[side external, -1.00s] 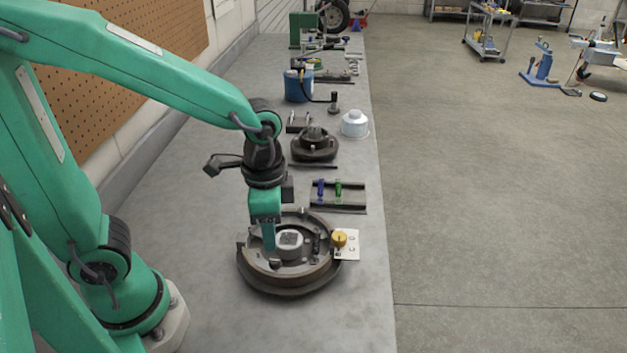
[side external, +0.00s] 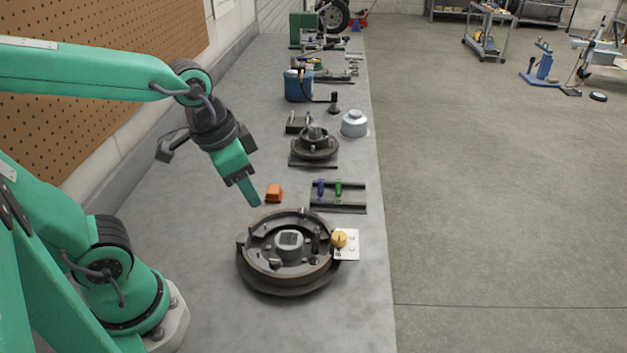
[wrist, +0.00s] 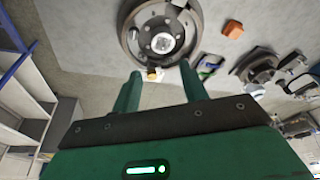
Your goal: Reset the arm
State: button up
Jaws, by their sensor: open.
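My gripper (side external: 250,193) is raised above the bench, tilted down and to the right, up and to the left of a round brake drum assembly (side external: 262,278). In the wrist view my gripper (wrist: 158,78) shows two green fingers apart with nothing between them. The brake drum assembly also shows beyond the fingers in the wrist view (wrist: 135,38). A white card with a yellow knob (side external: 347,246) sits at the assembly's right edge. My gripper touches nothing.
An orange block (side external: 274,193) lies on the bench behind the assembly. A rack with blue and green tools (side external: 338,207), a smaller hub (side external: 315,148), a silver canister (side external: 355,124) and a blue container (side external: 297,86) stand farther back. A pegboard (side external: 110,100) lines the left wall.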

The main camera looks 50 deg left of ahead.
jog(key=shift+s+a+r+n+t, duration=0.35)
jog(key=shift+a+r+n, duration=0.1)
jog(key=shift+r, duration=0.15)
jog(key=shift+s+a+r+n+t, duration=0.3)
jog(key=shift+a+r+n+t, duration=0.1)
jog(key=shift+a+r+n, duration=0.15)
jog(key=shift+s+a+r+n+t, duration=0.35)
jog(key=shift+a+r+n, duration=0.05)
jog(key=shift+r, duration=0.2)
jog(key=shift+w, duration=0.15)
